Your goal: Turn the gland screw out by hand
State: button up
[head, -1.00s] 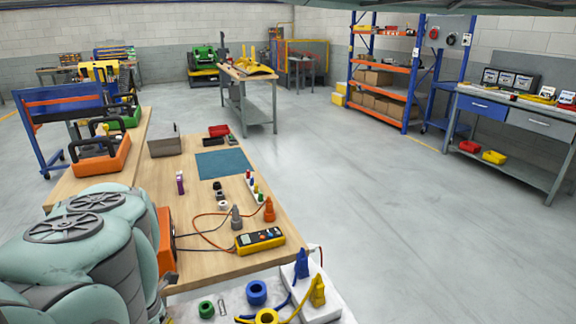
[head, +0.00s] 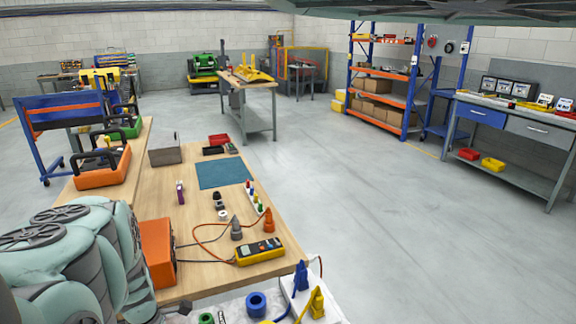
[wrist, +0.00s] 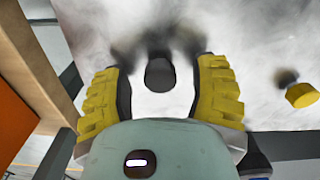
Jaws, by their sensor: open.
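In the wrist view my gripper (wrist: 160,95) is open, with a ridged yellow pad on each finger. A dark, round-ended piece (wrist: 160,74) shows between the fingers, apart from both pads, over a pale surface with dark smudges. I cannot tell whether this piece is the gland screw, and no gland screw can be clearly picked out in the head view. A yellow piece (wrist: 301,94) with a dark end lies to the right of the gripper. My gripper cannot be made out in the head view; my arm fills the lower left.
The wooden bench (head: 190,235) holds a yellow multimeter (head: 260,251), an orange box (head: 158,252) and a blue mat (head: 224,173). A blue ring (head: 256,303) and a white block (head: 312,303) with blue and yellow pieces stand at its near end. The floor to the right is clear.

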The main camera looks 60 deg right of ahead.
jog(key=m+p, duration=0.1)
jog(key=m, duration=0.5)
jog(key=shift+a+r+p, duration=0.1)
jog(key=shift+a+p, duration=0.05)
jog(key=shift+p, duration=0.15)
jog(key=m, duration=0.4)
jog(key=shift+m, duration=1.5)
jog(key=m, duration=0.4)
jog(key=shift+f+b, duration=0.3)
jog(key=shift+b, duration=0.05)
jog(key=m, duration=0.3)
jog(key=shift+b, duration=0.4)
jog(key=shift+r, duration=0.15)
jog(key=shift+o, duration=0.4)
